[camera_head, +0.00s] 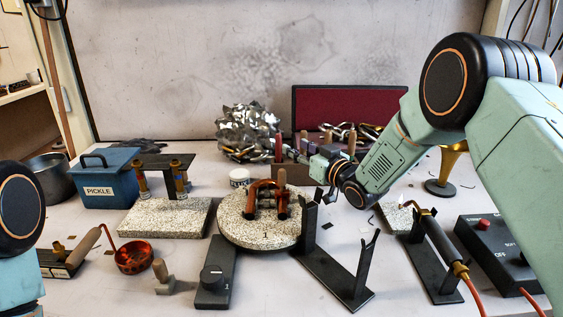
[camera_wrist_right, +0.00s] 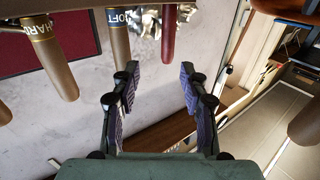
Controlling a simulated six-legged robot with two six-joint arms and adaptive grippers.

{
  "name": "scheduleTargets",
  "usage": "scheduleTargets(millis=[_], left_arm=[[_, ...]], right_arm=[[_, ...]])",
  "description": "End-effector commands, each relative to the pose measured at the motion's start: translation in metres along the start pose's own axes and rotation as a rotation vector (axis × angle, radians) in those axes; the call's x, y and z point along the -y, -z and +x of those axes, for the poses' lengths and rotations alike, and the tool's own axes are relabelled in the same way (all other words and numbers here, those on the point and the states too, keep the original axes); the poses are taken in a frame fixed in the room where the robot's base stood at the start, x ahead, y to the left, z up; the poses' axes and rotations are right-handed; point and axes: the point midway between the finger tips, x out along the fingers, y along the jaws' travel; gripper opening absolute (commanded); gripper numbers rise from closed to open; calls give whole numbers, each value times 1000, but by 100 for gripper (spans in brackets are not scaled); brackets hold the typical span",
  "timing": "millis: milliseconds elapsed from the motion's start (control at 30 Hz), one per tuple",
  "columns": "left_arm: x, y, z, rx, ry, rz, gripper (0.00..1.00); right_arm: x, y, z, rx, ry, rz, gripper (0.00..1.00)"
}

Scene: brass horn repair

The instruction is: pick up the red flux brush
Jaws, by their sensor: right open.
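The red flux brush (camera_head: 278,147) shows in the head view as a dark red upright handle near the middle of the bench, behind the round speckled board. In the right wrist view its red handle (camera_wrist_right: 170,35) comes in from the top edge, in line with the gap between my fingers and just beyond their tips. My right gripper (camera_wrist_right: 159,75) is open and empty. In the head view the right gripper (camera_head: 294,153) points left toward the brush from its right side. The brush's lower part is hidden. My left gripper is out of view; only part of the left arm shows.
Tan handles marked HARD (camera_wrist_right: 55,60) and SOFT (camera_wrist_right: 119,40) stand beside the brush. A round speckled board (camera_head: 235,228) with bent copper tubing, a black two-post stand (camera_head: 335,280) and a torch (camera_head: 440,240) lie in front. A blue PICKLE box (camera_head: 107,190) stands left.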

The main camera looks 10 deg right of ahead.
Motion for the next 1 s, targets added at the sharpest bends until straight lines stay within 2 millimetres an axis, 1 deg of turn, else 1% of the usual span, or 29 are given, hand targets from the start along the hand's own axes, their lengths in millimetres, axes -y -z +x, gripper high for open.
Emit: scheduleTargets(millis=[233, 433, 633, 733, 867, 1000], left_arm=[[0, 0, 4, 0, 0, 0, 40], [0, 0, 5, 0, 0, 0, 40], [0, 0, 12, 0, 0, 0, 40], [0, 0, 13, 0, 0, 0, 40], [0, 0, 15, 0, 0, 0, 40], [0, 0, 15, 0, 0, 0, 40]], right_arm=[[0, 0, 20, -1, 1, -3, 44], [1, 0, 32, 0, 2, -2, 44], [6, 1, 58, -2, 2, -3, 44], [4, 1, 68, 0, 1, -2, 44], [4, 2, 77, -1, 1, -2, 44], [4, 2, 80, 0, 1, 0, 44]])
